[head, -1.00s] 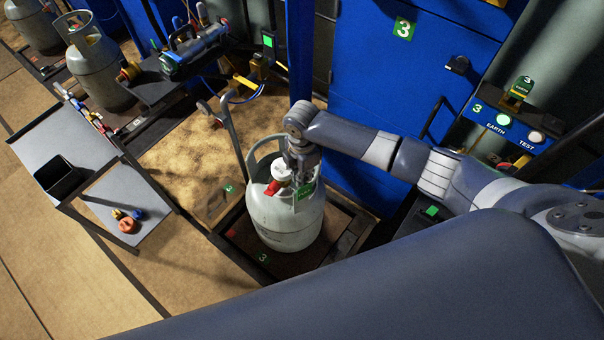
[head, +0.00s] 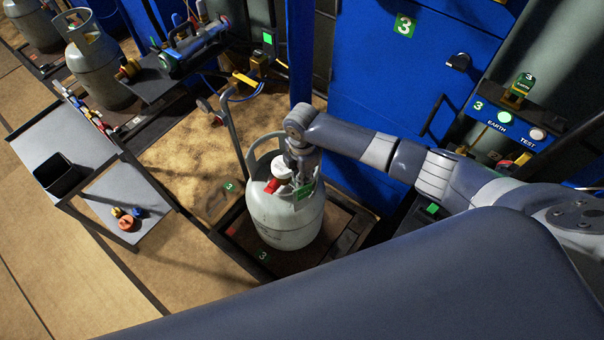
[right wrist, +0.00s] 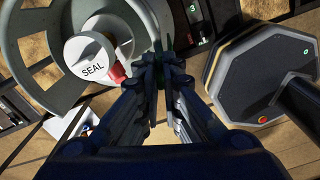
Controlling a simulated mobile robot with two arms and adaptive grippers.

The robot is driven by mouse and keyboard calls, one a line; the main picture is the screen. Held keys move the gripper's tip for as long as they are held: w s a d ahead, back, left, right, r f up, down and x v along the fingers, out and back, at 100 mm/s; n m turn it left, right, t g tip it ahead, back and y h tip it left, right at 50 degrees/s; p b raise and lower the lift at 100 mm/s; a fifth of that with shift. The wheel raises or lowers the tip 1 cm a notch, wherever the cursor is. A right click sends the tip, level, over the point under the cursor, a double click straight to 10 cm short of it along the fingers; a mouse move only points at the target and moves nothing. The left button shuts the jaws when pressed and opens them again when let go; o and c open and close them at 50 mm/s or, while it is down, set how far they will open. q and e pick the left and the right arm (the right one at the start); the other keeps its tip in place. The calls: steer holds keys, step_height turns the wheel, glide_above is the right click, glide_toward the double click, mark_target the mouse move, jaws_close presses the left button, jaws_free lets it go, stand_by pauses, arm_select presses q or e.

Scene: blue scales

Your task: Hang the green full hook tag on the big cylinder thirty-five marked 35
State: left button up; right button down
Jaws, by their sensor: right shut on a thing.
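A big pale grey cylinder (head: 284,218) stands upright on the low platform marked 3; I cannot read a 35 on it. Its top has a collar handle, a white cap reading SEAL (right wrist: 91,56) and a red piece (right wrist: 118,73). My right gripper (head: 302,174) is at the right side of the cylinder's collar, pointing down, shut on the green tag (head: 305,190). The tag hangs close against the cylinder's upper right side; whether it is hooked on the collar is hidden. In the right wrist view the fingertips (right wrist: 163,64) are together beside the collar. My left gripper is not in view.
A blue cabinet (head: 375,90) marked 3 stands behind, with an EARTH/TEST panel (head: 508,125) to the right. A grey side table (head: 65,145) with a black bin (head: 58,174) stands left. Other cylinders (head: 97,62) stand at upper left. Sandy floor lies between.

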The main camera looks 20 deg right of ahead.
steer(key=shift+s+f+b, duration=0.15)
steer(key=shift+f+b, duration=0.15)
steer(key=shift+f, duration=0.25)
steer(key=shift+w+f, duration=0.2)
steer(key=shift+f, duration=0.35)
steer(key=shift+s+f+b, duration=0.1)
steer(key=shift+f+b, duration=0.05)
steer(key=shift+b, duration=0.2)
steer(key=c, duration=1.7)
jaws_free()
steer(key=shift+r+p, duration=3.85)
steer(key=shift+p, duration=0.05)
